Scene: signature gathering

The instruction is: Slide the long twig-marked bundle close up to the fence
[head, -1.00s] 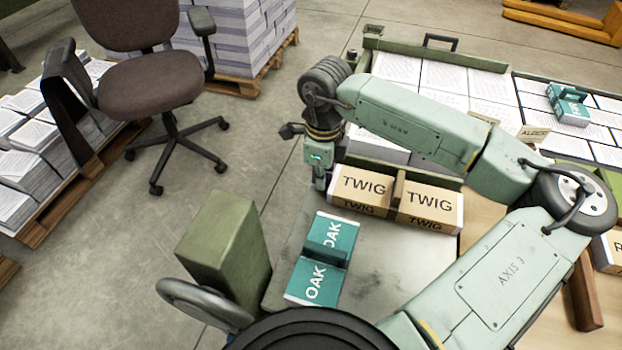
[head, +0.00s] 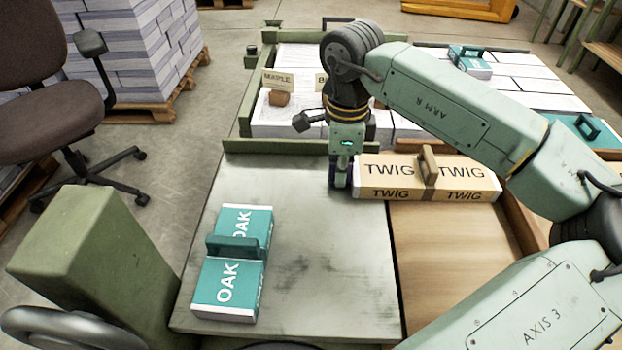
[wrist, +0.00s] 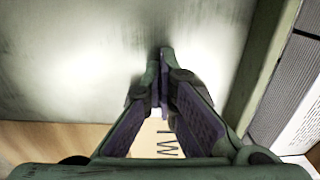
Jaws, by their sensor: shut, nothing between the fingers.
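The long TWIG bundle (head: 383,178) is a tan block with white ends and an upright brown handle. It lies crosswise, its left part on the grey plate and most of it on the wooden surface. Its right end is close to the brown wooden fence (head: 522,222); I cannot tell whether they touch. My gripper (head: 340,184) points down at the bundle's left end, very near or against it. In the wrist view my gripper (wrist: 163,62) is shut and empty, and part of the bundle's lettering (wrist: 166,146) shows behind the fingers.
A teal OAK bundle (head: 231,284) lies at left on the grey plate (head: 310,290). A low green rail (head: 262,146) runs behind the plate. Paper stacks stand beyond it. The front middle of the plate is clear.

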